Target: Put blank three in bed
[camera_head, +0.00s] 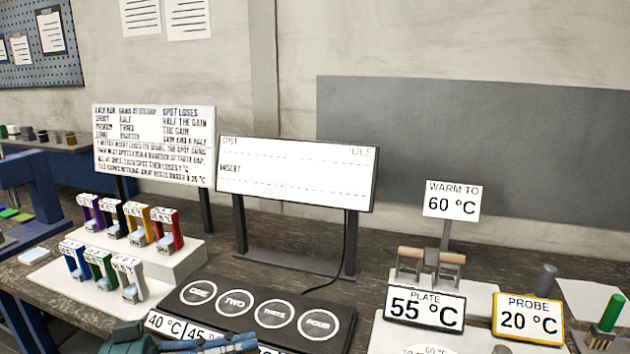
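A dark panel (233,318) carries four circles in a row, marked ONE, TWO, THREE (275,313) and FOUR; all four look empty. I cannot tell whether this panel is the bed. A white stepped rack (190,258) at left holds several coloured clip-like pieces with white labels: purple, black, yellow and red on the upper step, blue, green and white (129,277) on the lower. Their labels are too small to read, so I cannot tell which is blank three. Part of what seems my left gripper (215,345) shows at the bottom edge, its fingertips unclear. My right gripper is out of view.
A white plate unit (379,335) at right bears a "PLATE 55 °C" sign (424,309) and two wooden-topped pieces. A "PROBE 20 °C" sign (528,318) and a green cylinder (611,313) stand farther right. Two boards, one a display (297,173) reading IDLE, stand behind.

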